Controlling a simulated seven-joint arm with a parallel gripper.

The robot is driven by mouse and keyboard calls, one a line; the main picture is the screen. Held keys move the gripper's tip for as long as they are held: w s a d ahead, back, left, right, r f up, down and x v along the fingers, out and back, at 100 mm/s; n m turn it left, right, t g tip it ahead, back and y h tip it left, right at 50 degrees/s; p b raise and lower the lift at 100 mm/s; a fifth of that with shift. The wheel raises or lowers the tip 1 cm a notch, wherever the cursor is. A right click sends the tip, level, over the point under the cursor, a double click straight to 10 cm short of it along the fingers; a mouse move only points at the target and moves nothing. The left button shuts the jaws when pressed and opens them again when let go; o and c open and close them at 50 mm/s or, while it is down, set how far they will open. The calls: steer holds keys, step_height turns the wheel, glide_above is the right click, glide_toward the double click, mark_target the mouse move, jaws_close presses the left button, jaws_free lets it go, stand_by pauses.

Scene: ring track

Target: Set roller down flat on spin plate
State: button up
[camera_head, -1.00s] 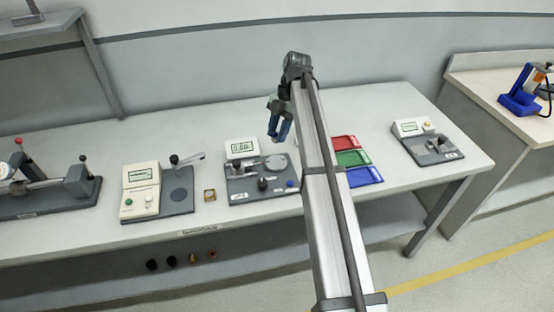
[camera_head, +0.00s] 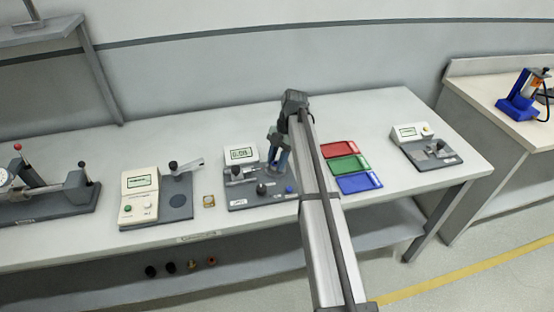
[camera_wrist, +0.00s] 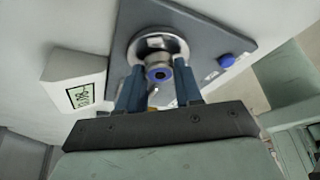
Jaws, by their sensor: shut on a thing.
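The roller (camera_wrist: 158,73) is a short metal cylinder with a blue ring around a dark bore at its near end. My gripper (camera_wrist: 159,84) is shut on it, with one blue finger on each side. The spin plate (camera_wrist: 150,44) is a shiny round disc on a dark grey base, directly beyond the roller in the wrist view. I cannot tell whether the roller touches the plate.
A white display box (camera_wrist: 75,84) stands beside the plate; a blue knob (camera_wrist: 226,60) is on the base's other side. Red (camera_head: 338,149), green (camera_head: 350,164) and blue (camera_head: 359,182) trays lie to the right. Another tester (camera_head: 160,197) stands left.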

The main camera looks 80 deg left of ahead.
steer(key=o, duration=1.1)
steer(key=shift+f, duration=0.1)
steer(key=v, duration=1.2)
steer(key=shift+w, duration=0.1)
